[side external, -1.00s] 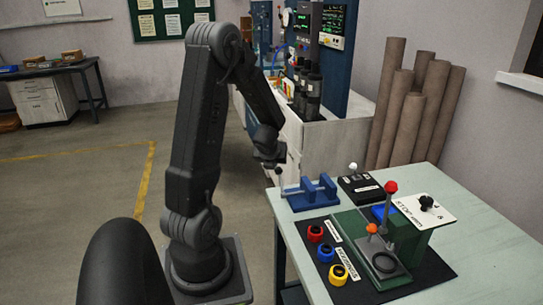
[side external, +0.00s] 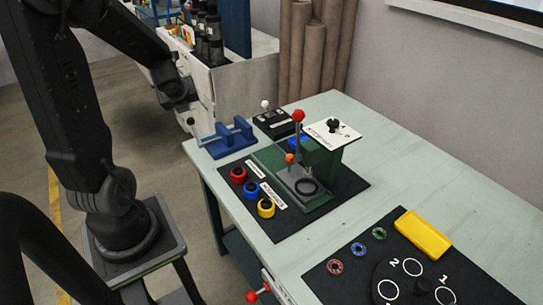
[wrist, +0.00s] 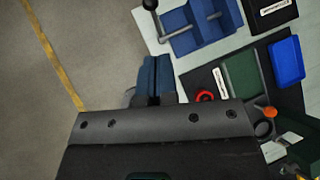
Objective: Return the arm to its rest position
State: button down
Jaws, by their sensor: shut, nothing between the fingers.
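My arm stands at the left in the side view, raised and bent, with its wrist hanging at the table's far left corner. My gripper (wrist: 152,72) shows in the wrist view with its two dark blue fingers together and nothing between them. In the side view the wrist end is near the blue vise (side external: 226,137), apart from it as far as I can tell; the fingertips are hard to make out there. The vise also shows at the top of the wrist view (wrist: 190,27), with its dark handle knob beside it.
The pale green table (side external: 385,130) holds a green fixture (side external: 320,165) with a red-topped lever, and red, blue and yellow rings (side external: 265,208). A yellow tray (side external: 423,234) and numbered dial lie nearer. A grey cabinet (side external: 245,90) stands behind.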

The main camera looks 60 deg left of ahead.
jog(key=w+d+r+n+t+h, duration=0.1)
jog(key=d+r+n, duration=0.4)
jog(key=d, duration=0.4)
jog(key=w+d+r+n+h, duration=0.1)
jog(key=d+r+n, duration=0.1)
jog(key=d+n, duration=0.55)
jog(key=s+d+r+n+h, duration=0.1)
jog(key=s+d+n+h, duration=0.1)
jog(key=d, duration=0.6)
jog(key=s+d+r+n+h, duration=0.2)
jog(key=s+d+n+h, duration=0.1)
jog(key=d+n, duration=0.3)
jog(key=shift+s+d+r+t, duration=0.35)
jog(key=shift+s+d, duration=0.35)
jog(key=shift+d, duration=0.4)
